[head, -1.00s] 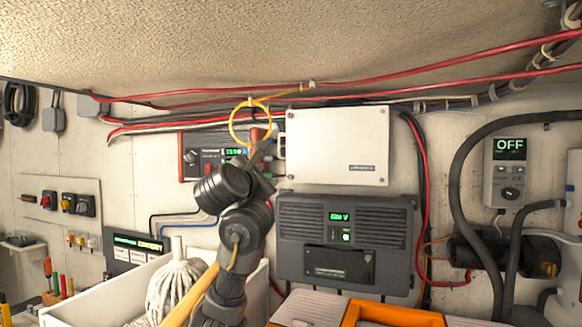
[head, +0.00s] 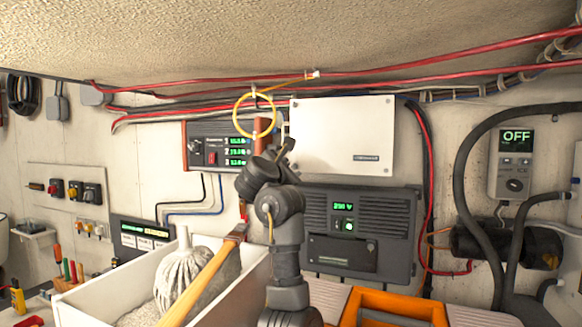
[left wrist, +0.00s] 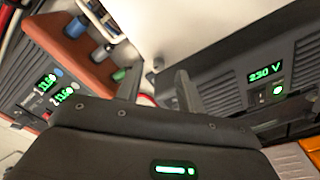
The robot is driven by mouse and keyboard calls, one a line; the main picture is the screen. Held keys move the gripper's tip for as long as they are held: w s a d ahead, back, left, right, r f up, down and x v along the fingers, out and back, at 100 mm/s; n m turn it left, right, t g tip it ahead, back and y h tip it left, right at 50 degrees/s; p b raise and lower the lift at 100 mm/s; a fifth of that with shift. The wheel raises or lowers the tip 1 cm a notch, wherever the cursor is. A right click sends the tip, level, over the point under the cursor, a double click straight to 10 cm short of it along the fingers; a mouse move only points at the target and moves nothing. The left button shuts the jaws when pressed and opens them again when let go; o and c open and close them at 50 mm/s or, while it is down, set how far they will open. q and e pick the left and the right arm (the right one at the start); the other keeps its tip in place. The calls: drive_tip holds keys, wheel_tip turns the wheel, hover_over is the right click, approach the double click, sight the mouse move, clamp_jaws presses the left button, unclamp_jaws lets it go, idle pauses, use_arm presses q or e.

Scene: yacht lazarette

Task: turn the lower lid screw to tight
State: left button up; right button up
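The white box lid (head: 342,137) is fixed to the wall in the head view, with tiny screw-like dots near its corners. One dot (head: 387,170) is at the lower right. I cannot tell which one the lower lid screw is, or how tight it is. My left gripper (head: 288,148) is beside the lid's lower left edge. In the left wrist view its two fingers (left wrist: 158,86) stand apart with nothing visible between them. My right gripper is not in view.
A dark inverter (head: 362,235) sits just below the lid. A red-ended display panel (head: 215,146) and a yellow loop (head: 236,117) are at the left. Red cables (head: 400,70) run above. A white bin (head: 95,300) holds a mop (head: 183,280).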

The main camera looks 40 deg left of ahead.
sight(295, 167)
use_arm(q)
drive_tip(key=shift+x, duration=1.25)
drive_tip(key=shift+s, duration=0.1)
drive_tip(key=shift+a, duration=0.1)
clamp_jaws()
